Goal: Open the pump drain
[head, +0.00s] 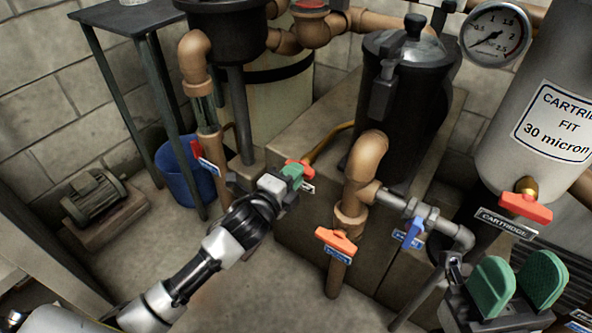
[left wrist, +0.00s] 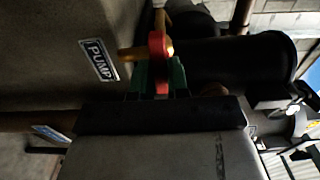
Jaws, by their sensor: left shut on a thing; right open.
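The pump drain valve has a red handle (head: 306,166), mostly hidden behind my left gripper (head: 296,174) in the head view. In the left wrist view the red handle (left wrist: 157,44) stands between the green fingers of the left gripper (left wrist: 158,76), which is shut on it. A brass valve body (left wrist: 131,52) shows beside the handle. A PUMP label (left wrist: 98,59) is on the grey plinth left of it. How far the valve is turned cannot be told. My right gripper (head: 517,280) is open and empty at the lower right.
Other valves stand nearby: an orange handle (head: 336,241) on the brown pipe, a blue handle (head: 413,231), and an orange handle (head: 525,207) labelled CARTRIDGE. A metal stand (head: 157,75), blue bucket (head: 182,172) and motor (head: 94,196) are left. Floor before the plinth is clear.

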